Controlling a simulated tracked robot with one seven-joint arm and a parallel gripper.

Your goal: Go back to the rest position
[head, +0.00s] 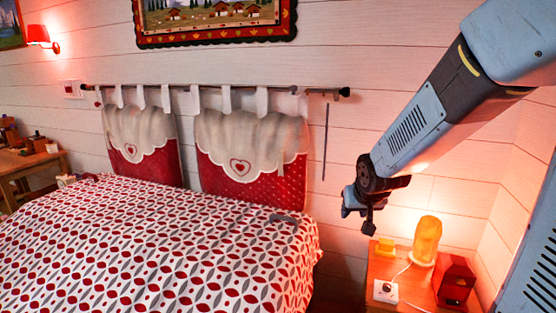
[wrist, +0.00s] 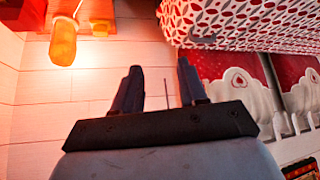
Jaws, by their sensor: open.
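My gripper (head: 360,208) hangs at the end of my arm, in the air between the bed and the bedside table, in front of the white plank wall. In the wrist view my gripper (wrist: 160,84) shows its two dark blue fingers set wide apart. Nothing is between them but the wall behind. The gripper is open and empty, and touches nothing that I can see. The wrist view is turned over, with the bed and lamp at its top.
The bed (head: 150,245) fills the left. A small grey object (head: 287,217) lies on its corner. The bedside table (head: 380,270) at right holds a glowing lamp (head: 427,240), a red box (head: 455,281), a yellow item (head: 385,246) and a white item (head: 386,292).

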